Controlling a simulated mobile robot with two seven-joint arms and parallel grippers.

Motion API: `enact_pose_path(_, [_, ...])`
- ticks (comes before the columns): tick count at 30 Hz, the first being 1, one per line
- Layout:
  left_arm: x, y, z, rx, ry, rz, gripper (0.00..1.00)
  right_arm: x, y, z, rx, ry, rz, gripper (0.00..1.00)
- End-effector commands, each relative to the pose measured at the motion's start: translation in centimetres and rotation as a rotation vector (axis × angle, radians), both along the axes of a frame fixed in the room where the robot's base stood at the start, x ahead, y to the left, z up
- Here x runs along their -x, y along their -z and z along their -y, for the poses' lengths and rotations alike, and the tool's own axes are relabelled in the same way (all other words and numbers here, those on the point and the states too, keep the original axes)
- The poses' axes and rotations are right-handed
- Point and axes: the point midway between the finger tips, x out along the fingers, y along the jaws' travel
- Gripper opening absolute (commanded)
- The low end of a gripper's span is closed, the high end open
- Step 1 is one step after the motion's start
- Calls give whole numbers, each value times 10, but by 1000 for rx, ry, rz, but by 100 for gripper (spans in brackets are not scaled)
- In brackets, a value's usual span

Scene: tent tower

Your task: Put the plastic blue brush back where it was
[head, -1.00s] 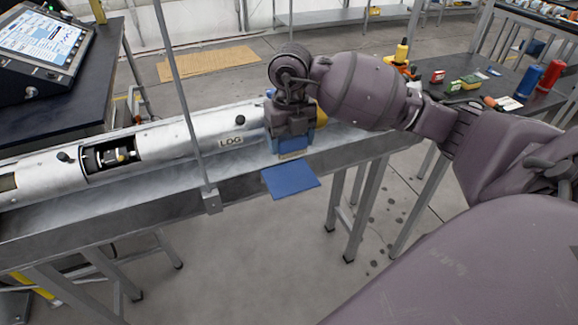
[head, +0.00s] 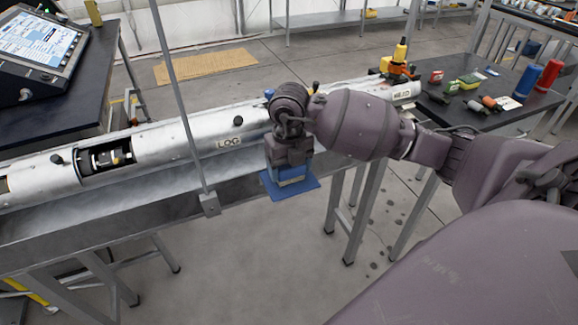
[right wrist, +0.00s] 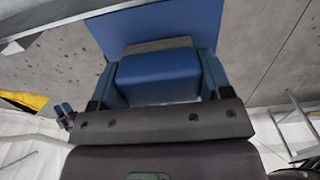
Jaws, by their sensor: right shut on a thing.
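My right gripper (head: 290,173) is shut on the plastic blue brush (right wrist: 158,75), whose blue body and a grey strip at its far side show between the fingers in the right wrist view. In the head view the brush is mostly hidden by the gripper. A flat blue square plate (head: 308,187) sticks out at the front edge of the metal bench. It also shows behind the brush in the right wrist view (right wrist: 160,22). The brush is over the plate; I cannot tell whether they touch. My left gripper is not in view.
A long silver tube (head: 180,143) marked LOG lies on the metal bench (head: 130,208), with a thin upright post (head: 180,95) in front. At right, a black table (head: 455,115) holds red and blue cylinders and small items. A screen console (head: 40,50) stands at left.

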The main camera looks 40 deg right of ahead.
Motion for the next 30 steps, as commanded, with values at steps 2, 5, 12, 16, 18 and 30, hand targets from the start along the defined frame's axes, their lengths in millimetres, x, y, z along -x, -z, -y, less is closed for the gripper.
enact_pose_path(2, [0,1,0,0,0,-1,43,0,2,0,0,0,0,50])
enact_pose_path(5, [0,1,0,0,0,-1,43,0,3,0,0,0,0,78])
enact_pose_path(12, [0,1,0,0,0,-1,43,0,3,0,0,0,0,98])
enact_pose_path(16, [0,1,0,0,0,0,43,0,2,0,0,0,0,98])
enact_pose_path(18, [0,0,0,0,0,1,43,0,0,0,0,0,1,98])
enact_pose_path(30, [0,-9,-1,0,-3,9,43,-1,-62,0,2,-1,7,98])
